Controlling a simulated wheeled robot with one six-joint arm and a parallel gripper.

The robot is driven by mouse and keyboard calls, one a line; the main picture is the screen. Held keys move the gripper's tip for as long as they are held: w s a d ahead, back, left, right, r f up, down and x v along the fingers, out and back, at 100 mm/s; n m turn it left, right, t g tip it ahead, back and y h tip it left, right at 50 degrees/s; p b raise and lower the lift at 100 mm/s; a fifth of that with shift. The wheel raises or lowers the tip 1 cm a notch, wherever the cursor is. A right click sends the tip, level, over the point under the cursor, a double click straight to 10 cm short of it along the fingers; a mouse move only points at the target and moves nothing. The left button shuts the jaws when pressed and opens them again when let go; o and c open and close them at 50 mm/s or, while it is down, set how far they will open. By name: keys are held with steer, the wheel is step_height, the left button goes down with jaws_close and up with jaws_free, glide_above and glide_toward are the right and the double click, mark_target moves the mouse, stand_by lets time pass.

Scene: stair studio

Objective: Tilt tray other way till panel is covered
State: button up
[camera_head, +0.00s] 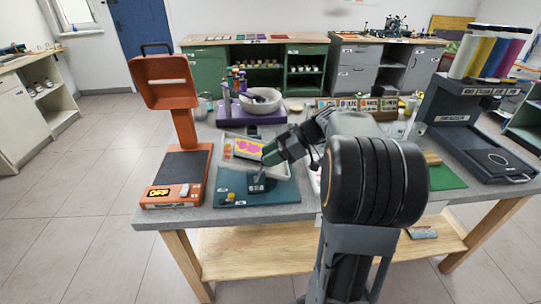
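A pale, shallow tray (227,164) sits above a dark teal base board (285,193), on a dark support (257,185). It looks tilted. A panel (250,146) inside it shows yellow with pink patches, and an orange patch lies toward the tray's left end. My gripper (268,157) is at the tray's right side and hides part of that edge. The fingertips are too small to show whether they are shut on the rim.
An orange stand with a dark plate (181,178) and an "OFF" display is to the left. A purple stand with a white bowl (262,101) is behind. A dark rack with colored rolls (477,120) is at right. A green mat (444,177) lies right of my arm.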

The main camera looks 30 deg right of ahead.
steer(key=o, duration=0.4)
steer(key=v, duration=1.3)
steer(key=shift+s+d+r, duration=0.1)
steer(key=shift+d+r, duration=0.1)
steer(key=shift+d, duration=0.15)
